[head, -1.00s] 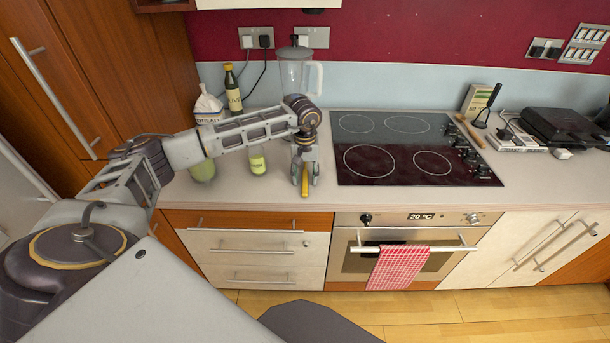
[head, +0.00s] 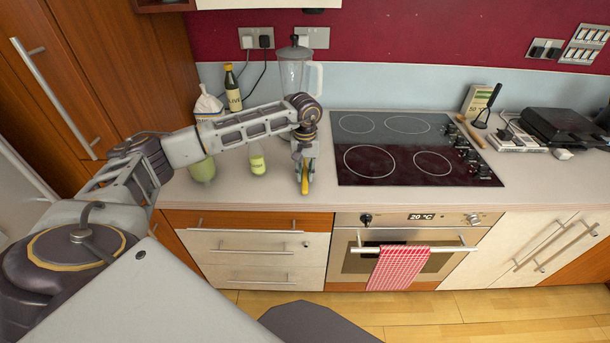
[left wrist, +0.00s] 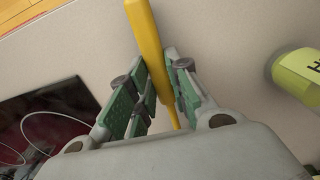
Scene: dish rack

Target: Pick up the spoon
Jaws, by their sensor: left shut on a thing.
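The spoon shows as a yellow handle (head: 305,186) at the counter's front part, left of the hob. In the left wrist view the yellow handle (left wrist: 146,40) runs from the top edge down between the fingers. My left gripper (head: 304,184) points down at the counter and is shut on the handle. In the left wrist view the green finger pads of the left gripper (left wrist: 160,85) press on both sides of it. The far end of the spoon is hidden. My right gripper is not in view.
A black hob (head: 400,150) lies just right of the gripper. A green-yellow bottle (head: 257,163) and a greenish jar (head: 202,169) stand to the left. A blender (head: 294,75) and a dark bottle (head: 232,92) stand behind. The front counter strip is clear.

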